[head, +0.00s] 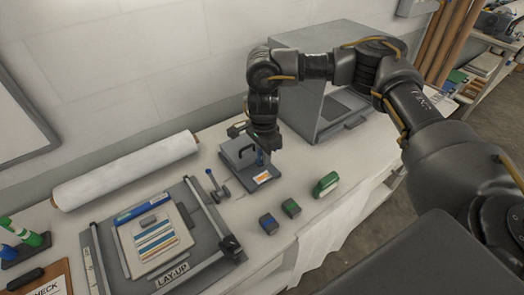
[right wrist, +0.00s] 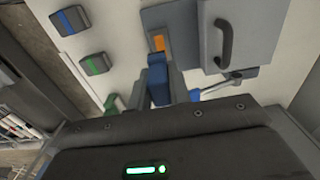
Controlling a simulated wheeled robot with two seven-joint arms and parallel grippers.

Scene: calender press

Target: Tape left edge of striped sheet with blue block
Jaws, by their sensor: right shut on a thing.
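The striped sheet (head: 156,240) lies on the LAY-UP board (head: 205,262) at the lower left of the head view, with blue and orange-yellow stripes. The dark block with a blue top (head: 268,224) stands on the table right of the board, and it also shows in the right wrist view (right wrist: 70,20). My right gripper (head: 262,156) is shut on a small upright blue piece (right wrist: 157,80), beside the grey press with a black handle (head: 240,152). The piece's lower end is close to an orange label (head: 263,177). I cannot tell whether they touch. My left gripper is not in view.
A green-topped dark block (head: 291,208) and a green-and-white object (head: 326,185) stand on the right. A lever with a blue knob (head: 217,186) stands between board and press. A white roll (head: 125,170) lies behind. A grey box (head: 330,90) stands at the back.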

